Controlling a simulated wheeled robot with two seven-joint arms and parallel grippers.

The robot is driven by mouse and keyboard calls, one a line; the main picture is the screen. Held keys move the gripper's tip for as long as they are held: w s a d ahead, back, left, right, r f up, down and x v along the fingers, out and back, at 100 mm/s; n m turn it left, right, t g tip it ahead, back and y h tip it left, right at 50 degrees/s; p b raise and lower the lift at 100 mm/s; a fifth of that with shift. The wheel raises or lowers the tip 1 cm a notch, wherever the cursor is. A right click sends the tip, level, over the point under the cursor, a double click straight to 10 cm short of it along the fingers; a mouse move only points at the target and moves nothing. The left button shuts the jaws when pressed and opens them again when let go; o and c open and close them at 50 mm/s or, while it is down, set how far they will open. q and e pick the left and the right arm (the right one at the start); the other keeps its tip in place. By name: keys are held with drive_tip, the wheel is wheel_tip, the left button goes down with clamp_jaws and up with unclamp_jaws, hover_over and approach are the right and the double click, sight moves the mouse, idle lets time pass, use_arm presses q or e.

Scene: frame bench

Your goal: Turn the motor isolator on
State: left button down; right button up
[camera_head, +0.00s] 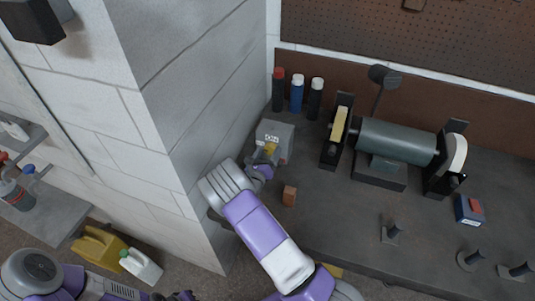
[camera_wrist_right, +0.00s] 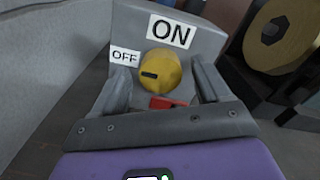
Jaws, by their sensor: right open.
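The motor isolator is a grey box (camera_head: 277,132) on the bench against the wall corner. In the right wrist view its yellow round knob (camera_wrist_right: 161,70) has a dark mark at its left, on the side of the OFF label (camera_wrist_right: 125,56). The ON label (camera_wrist_right: 171,32) is above the knob. A small red part (camera_wrist_right: 168,102) shows below it. My right gripper (camera_head: 266,160) is in front of the box. In the wrist view its open fingers (camera_wrist_right: 163,88) are apart, to the lower left and lower right of the knob, with nothing between them gripped. My left gripper is only partly visible at the bottom edge.
A grinder (camera_head: 398,140) stands right of the isolator, with its near wheel close by. Spray cans (camera_head: 297,95) stand behind. The white block wall (camera_head: 175,90) is close on the left.

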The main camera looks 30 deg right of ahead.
drive_tip(key=c, duration=1)
drive_tip(key=shift+c, duration=0.2)
